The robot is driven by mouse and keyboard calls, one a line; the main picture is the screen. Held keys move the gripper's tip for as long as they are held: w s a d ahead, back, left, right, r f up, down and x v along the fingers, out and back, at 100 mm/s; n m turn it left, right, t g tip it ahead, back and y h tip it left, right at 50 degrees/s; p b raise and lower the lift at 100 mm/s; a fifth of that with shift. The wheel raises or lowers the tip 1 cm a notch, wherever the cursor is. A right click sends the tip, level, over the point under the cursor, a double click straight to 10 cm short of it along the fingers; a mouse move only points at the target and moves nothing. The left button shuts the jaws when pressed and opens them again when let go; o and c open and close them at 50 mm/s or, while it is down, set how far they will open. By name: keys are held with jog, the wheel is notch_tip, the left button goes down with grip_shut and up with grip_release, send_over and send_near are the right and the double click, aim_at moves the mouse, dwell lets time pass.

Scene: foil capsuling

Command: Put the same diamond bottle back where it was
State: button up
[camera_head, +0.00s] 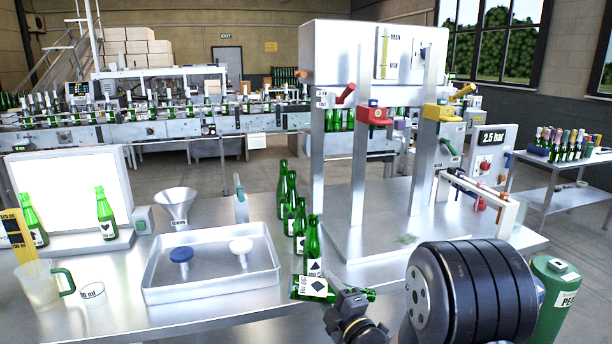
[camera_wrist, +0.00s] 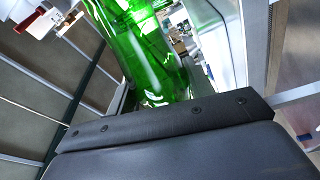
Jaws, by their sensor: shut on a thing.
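My gripper (camera_head: 342,294) is shut on a green bottle (camera_head: 302,287) whose white label carries a black diamond. The bottle is tilted to nearly horizontal, base to the left and neck to the right, at the table's front edge. Part of it is hidden by the gripper. In the wrist view the green glass of the held bottle (camera_wrist: 150,55) rises just beyond the dark gripper body; the fingertips are hidden there. Behind it stands a row of upright green bottles (camera_head: 300,222); the nearest one (camera_head: 313,240) seems close to the held bottle, but I cannot tell if they touch.
A metal tray (camera_head: 210,291) with a blue and a white stopper-like piece lies left of the held bottle. A funnel (camera_head: 175,203), a jug (camera_head: 38,287) and a lit panel (camera_head: 66,188) with two bottles stand farther left. The capsuling machine (camera_head: 338,150) stands right of the row.

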jog(key=s+d+f+m+t+h, duration=0.1)
jog(key=d+f+h, duration=0.3)
jog(key=f, duration=0.4)
jog(key=s+d+f+m+t+h, duration=0.1)
jog(key=s+d+f+m+h, duration=0.3)
jog(key=d+f, duration=0.2)
notch_tip(320, 180, down, 2)
jog(key=shift+d+h, duration=0.25)
jog(key=shift+h, duration=0.05)
jog(key=shift+a, duration=0.1)
